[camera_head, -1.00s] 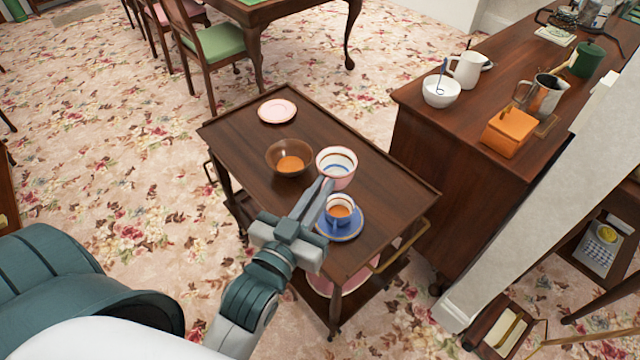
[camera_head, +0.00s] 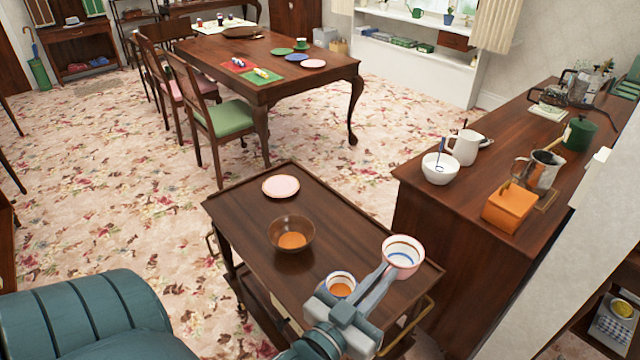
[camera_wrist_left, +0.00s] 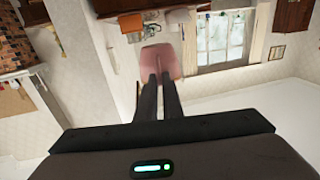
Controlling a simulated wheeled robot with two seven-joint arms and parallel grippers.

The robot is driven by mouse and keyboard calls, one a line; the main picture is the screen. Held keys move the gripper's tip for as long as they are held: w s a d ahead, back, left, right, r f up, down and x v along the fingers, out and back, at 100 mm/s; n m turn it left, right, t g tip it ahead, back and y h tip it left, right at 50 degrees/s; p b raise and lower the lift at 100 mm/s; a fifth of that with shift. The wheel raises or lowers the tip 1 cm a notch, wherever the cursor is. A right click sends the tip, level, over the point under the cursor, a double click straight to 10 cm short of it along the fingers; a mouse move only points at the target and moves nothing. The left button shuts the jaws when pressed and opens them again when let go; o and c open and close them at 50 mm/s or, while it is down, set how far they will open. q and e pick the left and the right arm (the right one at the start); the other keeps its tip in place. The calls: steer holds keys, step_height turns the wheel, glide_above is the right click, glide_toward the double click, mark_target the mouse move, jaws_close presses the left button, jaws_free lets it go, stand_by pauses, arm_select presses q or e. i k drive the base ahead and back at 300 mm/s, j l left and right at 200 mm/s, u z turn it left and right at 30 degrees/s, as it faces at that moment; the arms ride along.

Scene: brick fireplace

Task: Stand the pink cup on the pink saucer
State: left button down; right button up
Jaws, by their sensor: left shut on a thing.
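In the left wrist view the pink cup (camera_wrist_left: 159,60) shows between the fingertips (camera_wrist_left: 158,76). A pink saucer (camera_head: 281,187) lies empty at the trolley's far left corner, well apart from the cup. My right gripper is not in view.
The wooden trolley (camera_head: 335,225) also bears a brown bowl (camera_head: 292,234) with orange contents and a blue-striped cup (camera_head: 340,284), partly behind my gripper. The sideboard (camera_head: 450,205) stands close on the right. The dining table (camera_head: 250,60) is beyond.

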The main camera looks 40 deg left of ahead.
mark_target(277, 185)
steer(key=j+z, duration=0.6)
steer(key=z, duration=0.2)
steer(key=k+j+z, duration=0.15)
steer(key=j+z, duration=0.2)
steer(key=k+j+z, duration=0.35)
steer(key=j, duration=0.3)
steer(key=k+j+z, duration=0.3)
steer(key=k+j, duration=0.15)
steer(key=j, duration=0.15)
steer(key=k+j+z, duration=0.15)
steer(key=k+j, duration=1.65)
